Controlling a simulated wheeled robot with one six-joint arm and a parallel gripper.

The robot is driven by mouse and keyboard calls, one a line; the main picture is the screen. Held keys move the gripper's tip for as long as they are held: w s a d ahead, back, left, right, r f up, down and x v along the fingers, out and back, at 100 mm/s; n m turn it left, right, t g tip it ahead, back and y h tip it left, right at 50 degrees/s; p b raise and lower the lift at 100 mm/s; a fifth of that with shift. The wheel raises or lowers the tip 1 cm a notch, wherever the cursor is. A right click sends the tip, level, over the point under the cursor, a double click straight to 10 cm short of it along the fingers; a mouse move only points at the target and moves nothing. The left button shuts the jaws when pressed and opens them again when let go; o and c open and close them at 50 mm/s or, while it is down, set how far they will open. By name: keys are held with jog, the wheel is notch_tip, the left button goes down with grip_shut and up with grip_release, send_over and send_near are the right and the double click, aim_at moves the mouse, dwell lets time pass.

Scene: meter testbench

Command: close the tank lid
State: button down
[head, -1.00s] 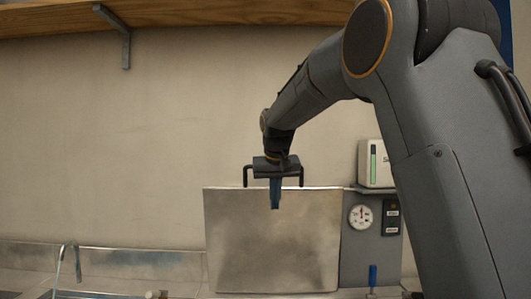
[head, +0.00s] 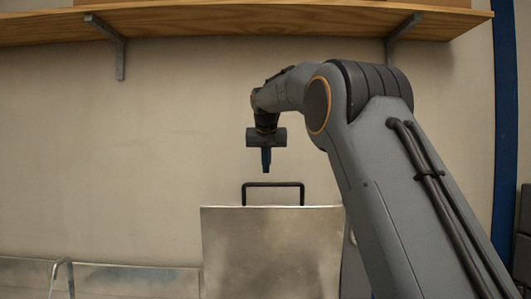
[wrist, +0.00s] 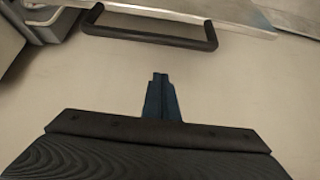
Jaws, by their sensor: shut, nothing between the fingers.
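The tank lid (head: 270,250) is a flat metal panel standing upright, facing me in the head view. Its dark bar handle (head: 273,185) rises from the top edge. In the wrist view the handle (wrist: 150,38) crosses the upper part, and the lid's metal edge (wrist: 190,12) shows behind it. My gripper (head: 266,168) is shut and empty, above the handle and apart from it. The wrist view also shows its closed blue fingers (wrist: 161,82), clear of the handle. The tank below the lid is out of view.
A wooden shelf (head: 250,22) on metal brackets (head: 120,50) runs along the wall above my arm. A bent metal pipe (head: 63,270) stands at the lower left, by a low metal backsplash (head: 130,281). The wall area left of the lid is clear.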

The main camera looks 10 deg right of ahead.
jog(key=shift+s+a+f+p, duration=0.15)
jog(key=shift+s+f+p, duration=0.35)
jog(key=shift+f+p, duration=0.35)
jog(key=shift+s+a+f+p, duration=0.15)
jog(key=shift+s+f+p, duration=0.4)
jog(key=shift+f, duration=0.35)
